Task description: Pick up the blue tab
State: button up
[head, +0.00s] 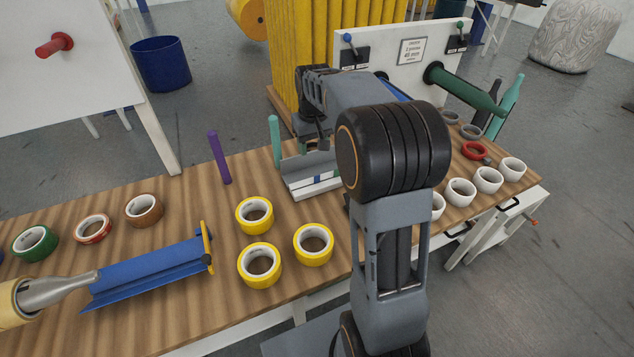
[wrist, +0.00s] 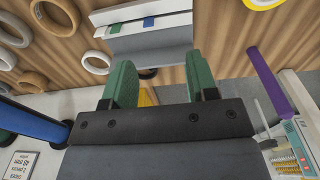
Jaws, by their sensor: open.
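The blue tab (wrist: 148,22) is a small strip lying on a pale holder (wrist: 175,20) in the wrist view, with a green strip beside it. In the head view the blue tab (head: 317,181) is a small mark on the white holder (head: 306,190) on the wooden table. My gripper (wrist: 160,82) has green fingers spread apart with nothing between them. The tab lies beyond the fingertips, apart from them. In the head view my arm hides part of the holder's right side.
A purple peg (head: 219,157) and a green peg (head: 275,142) stand near the holder. Yellow tape rolls (head: 260,264) and a blue trough (head: 150,268) lie in front and left. White rolls (head: 460,193) stand right. A white board (head: 390,70) stands behind.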

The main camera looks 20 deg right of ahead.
jog(key=w+d+f, duration=0.3)
jog(key=w, duration=0.1)
send_over(317, 176)
jog(key=shift+g, duration=0.4)
notch_tip(317, 176, down, 8)
jog(key=shift+d+f, duration=0.1)
jog(key=shift+d, duration=0.05)
jog(key=shift+w+f, duration=0.1)
jog(key=shift+f, duration=3)
jog(key=shift+c, duration=0.5)
grip_shut()
